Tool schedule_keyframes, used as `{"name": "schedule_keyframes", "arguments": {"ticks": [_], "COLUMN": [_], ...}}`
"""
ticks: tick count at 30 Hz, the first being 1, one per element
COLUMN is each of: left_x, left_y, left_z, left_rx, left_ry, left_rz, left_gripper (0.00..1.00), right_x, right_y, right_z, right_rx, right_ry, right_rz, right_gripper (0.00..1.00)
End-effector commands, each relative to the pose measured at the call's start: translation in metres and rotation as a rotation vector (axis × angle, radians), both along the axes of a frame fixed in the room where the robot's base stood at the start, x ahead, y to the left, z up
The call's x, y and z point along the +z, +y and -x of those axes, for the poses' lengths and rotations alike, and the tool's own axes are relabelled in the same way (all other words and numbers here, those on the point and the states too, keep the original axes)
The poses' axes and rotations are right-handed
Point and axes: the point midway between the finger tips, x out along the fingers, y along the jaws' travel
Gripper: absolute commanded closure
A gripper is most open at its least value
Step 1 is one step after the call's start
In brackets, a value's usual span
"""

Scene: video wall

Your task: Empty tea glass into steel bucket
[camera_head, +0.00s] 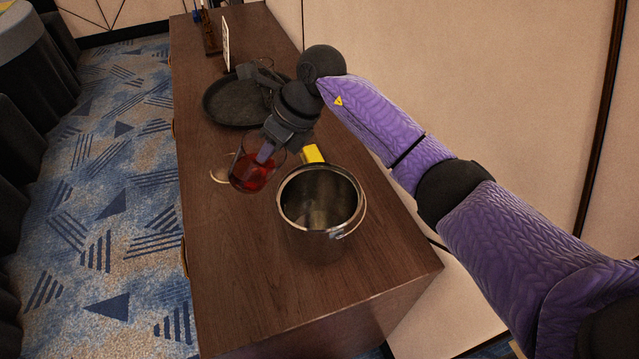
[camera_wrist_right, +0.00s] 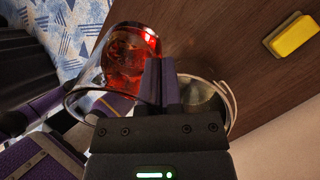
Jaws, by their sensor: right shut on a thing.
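The tea glass (camera_head: 249,174) is clear and holds red tea. My right gripper (camera_head: 266,152) is shut on its rim side and holds it to the left of the steel bucket, seemingly above the wooden top. In the right wrist view the glass (camera_wrist_right: 128,62) shows the red tea, and the fingers of my right gripper (camera_wrist_right: 162,82) pinch its wall. The steel bucket (camera_head: 320,200) stands open on the wooden top with its wire handle down at the right. In the right wrist view the bucket (camera_wrist_right: 205,100) is partly hidden behind the fingers. My left gripper is not in view.
The brown sideboard (camera_head: 240,260) bears it all. A yellow block (camera_head: 313,153) lies behind the bucket. A white card (camera_head: 226,45) stands at the back. The sideboard front is clear. A wall borders the right side.

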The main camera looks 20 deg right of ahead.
Motion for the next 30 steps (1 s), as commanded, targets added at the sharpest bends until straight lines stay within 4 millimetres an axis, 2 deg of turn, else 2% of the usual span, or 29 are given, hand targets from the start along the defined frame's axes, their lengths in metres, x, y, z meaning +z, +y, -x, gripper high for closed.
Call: {"name": "schedule_keyframes", "arguments": {"ticks": [7, 14, 20, 23, 26, 30], "left_x": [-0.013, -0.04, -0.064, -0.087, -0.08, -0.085], "left_y": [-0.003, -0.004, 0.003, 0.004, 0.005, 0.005], "left_z": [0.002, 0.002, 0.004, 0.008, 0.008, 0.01], "left_rx": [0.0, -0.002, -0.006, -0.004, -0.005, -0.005], "left_ry": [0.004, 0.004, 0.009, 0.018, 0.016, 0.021], "left_rz": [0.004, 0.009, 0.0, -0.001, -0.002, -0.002], "left_gripper": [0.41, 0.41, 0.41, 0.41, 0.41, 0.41], "right_x": [-0.001, -0.013, -0.02, -0.033, -0.02, -0.022], "right_y": [-0.011, -0.013, -0.012, -0.013, -0.013, -0.013], "right_z": [0.005, 0.006, 0.006, 0.006, 0.006, 0.006], "right_rx": [0.0, -0.003, -0.002, -0.005, -0.003, -0.003], "right_ry": [-0.058, -0.112, -0.16, -0.195, -0.208, -0.219], "right_rz": [-0.139, -0.267, -0.38, -0.466, -0.485, -0.509], "right_gripper": [1.0, 1.0, 1.0, 1.0, 1.0, 1.0]}}
